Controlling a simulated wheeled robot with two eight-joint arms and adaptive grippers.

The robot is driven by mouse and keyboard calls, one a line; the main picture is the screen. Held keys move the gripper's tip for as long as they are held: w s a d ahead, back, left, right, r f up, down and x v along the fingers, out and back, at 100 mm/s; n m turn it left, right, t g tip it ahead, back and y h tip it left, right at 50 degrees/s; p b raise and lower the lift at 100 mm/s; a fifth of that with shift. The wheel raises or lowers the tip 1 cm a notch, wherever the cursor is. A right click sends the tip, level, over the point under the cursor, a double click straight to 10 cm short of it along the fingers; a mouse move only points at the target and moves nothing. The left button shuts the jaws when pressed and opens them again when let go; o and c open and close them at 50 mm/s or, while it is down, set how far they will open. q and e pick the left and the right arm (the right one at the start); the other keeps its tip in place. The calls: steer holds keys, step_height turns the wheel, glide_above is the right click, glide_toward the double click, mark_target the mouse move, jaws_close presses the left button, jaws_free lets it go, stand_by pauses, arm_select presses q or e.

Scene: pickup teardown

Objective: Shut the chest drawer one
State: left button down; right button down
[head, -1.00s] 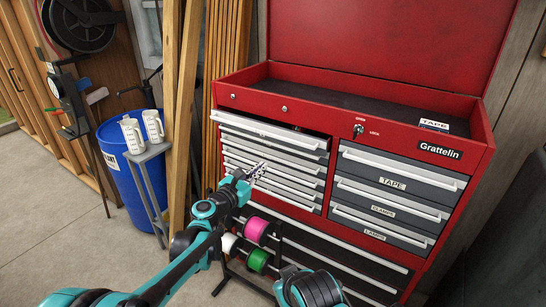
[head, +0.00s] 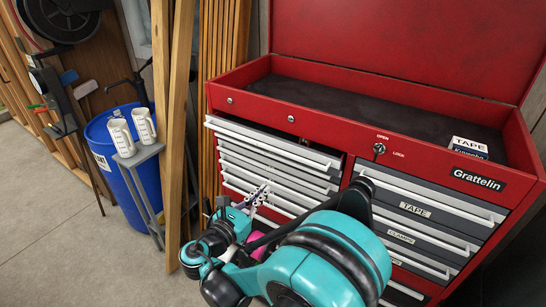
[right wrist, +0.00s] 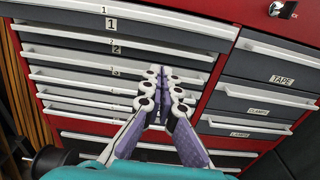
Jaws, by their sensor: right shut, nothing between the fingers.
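Chest drawer one (head: 262,143) is the top grey drawer with a white handle rail in the left bank of the red tool chest (head: 222,98). It sticks out a little beyond the drawers below, with a dark gap above it. In the right wrist view its front (right wrist: 140,38) bears a "1". My right gripper (head: 258,196) is shut and empty, in front of the lower left-bank drawers, below drawer one. Its closed fingertips show in the right wrist view (right wrist: 170,80), apart from drawer one. My left gripper is not in view.
The right bank has drawers labelled TAPE (head: 415,209) and CLAMPS (head: 400,237). A box (head: 468,147) lies in the chest's open top.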

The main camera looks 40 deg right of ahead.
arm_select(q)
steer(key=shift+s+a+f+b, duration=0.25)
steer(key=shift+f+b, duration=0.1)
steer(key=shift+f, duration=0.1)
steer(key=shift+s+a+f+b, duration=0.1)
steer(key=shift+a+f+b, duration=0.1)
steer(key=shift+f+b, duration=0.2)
arm_select(e)
steer(key=x, duration=1.3)
steer(key=shift+w+d+r, duration=0.3)
steer(key=shift+w+r, duration=0.05)
steer(key=shift+r, duration=0.15)
